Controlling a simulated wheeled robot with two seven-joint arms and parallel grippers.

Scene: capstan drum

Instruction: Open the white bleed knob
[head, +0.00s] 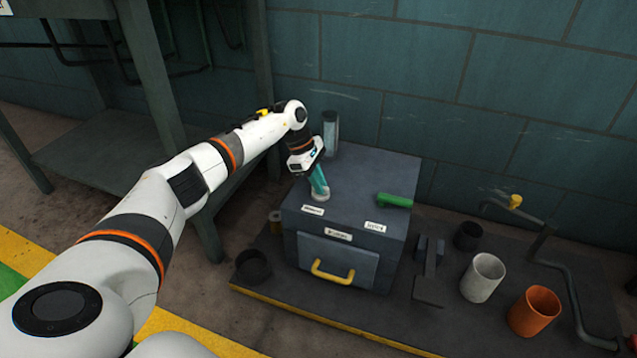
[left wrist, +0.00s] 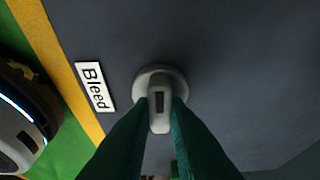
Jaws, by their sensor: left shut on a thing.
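The white bleed knob (left wrist: 158,88) sits on the dark grey box top, beside a white label reading "Bleed" (left wrist: 95,87). It has a round base and a raised grip bar with a dark mark. In the head view the knob (head: 321,195) shows small at the front left of the box top. My left gripper (head: 320,188) reaches down from above with teal fingers. In the left wrist view its fingers (left wrist: 162,108) are shut on the knob's grip bar, one on each side. My right gripper is in neither view.
The grey box (head: 350,215) has a green handle (head: 395,201) on top at right and a yellow drawer handle (head: 333,272) in front. A clear cylinder (head: 330,130) stands behind. White (head: 483,278) and orange (head: 534,311) cups and a bent crank (head: 560,255) stand to the right.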

